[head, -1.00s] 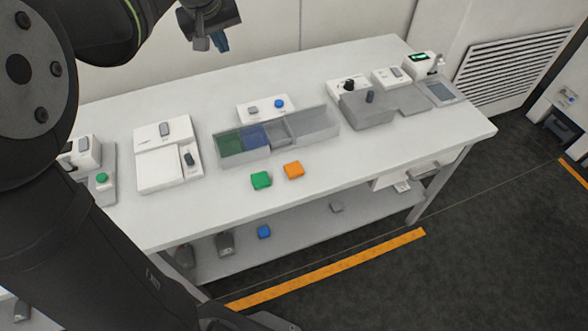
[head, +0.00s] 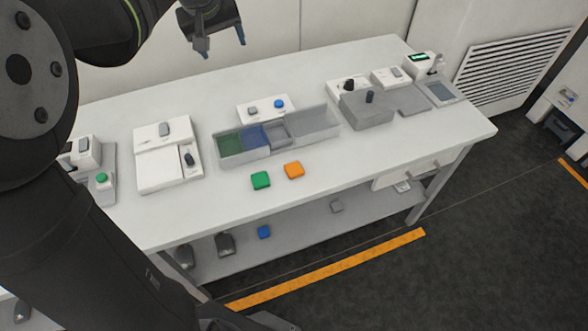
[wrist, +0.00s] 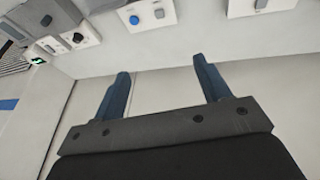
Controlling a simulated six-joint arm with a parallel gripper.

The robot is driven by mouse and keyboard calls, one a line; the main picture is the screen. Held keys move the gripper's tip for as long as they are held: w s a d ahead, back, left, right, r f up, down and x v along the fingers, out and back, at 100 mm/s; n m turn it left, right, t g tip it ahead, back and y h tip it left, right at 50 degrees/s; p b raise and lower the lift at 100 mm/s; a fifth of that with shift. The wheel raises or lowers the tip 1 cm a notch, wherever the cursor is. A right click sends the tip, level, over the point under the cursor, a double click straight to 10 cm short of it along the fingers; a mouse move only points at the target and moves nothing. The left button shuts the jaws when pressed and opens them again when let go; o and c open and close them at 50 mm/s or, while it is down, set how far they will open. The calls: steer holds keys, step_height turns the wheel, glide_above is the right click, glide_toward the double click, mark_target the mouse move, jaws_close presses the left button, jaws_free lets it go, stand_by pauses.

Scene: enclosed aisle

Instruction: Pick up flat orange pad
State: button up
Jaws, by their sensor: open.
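The flat orange pad (head: 294,170) lies on the white table top (head: 340,177), near its front edge, in the head view. A green pad (head: 261,180) lies just to its left, a small gap apart. My gripper (head: 222,48) is open and empty. It hangs above the back of the table, up and left of the orange pad and well apart from it. In the wrist view, the two blue fingers (wrist: 161,80) are spread with nothing between them. The orange pad does not show in the wrist view.
A divided tray (head: 301,134) with green, blue and grey sections stands behind the pads. White devices (head: 165,158) stand to the left, and a grey block (head: 366,111) to the right. A blue pad (head: 264,232) lies on the lower shelf. The table right of the orange pad is clear.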

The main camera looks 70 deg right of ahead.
steer(key=s+d+f+g+y, duration=0.1)
steer(key=s+f+y, duration=0.1)
steer(key=s+f, duration=0.75)
steer(key=n+y, duration=0.1)
steer(key=y, duration=0.1)
glide_above(294, 168)
steer(key=f, duration=1.7)
steer(key=shift+s+d+f, duration=0.15)
steer(key=shift+d+f, duration=0.1)
steer(key=shift+d, duration=0.1)
steer(key=shift+a+f, duration=0.2)
steer(key=shift+f, duration=1.35)
steer(key=shift+a+f, duration=0.2)
steer(key=shift+f, duration=1.35)
steer(key=c, duration=1.1)
steer(key=shift+o, duration=0.2)
steer(key=shift+r, duration=0.1)
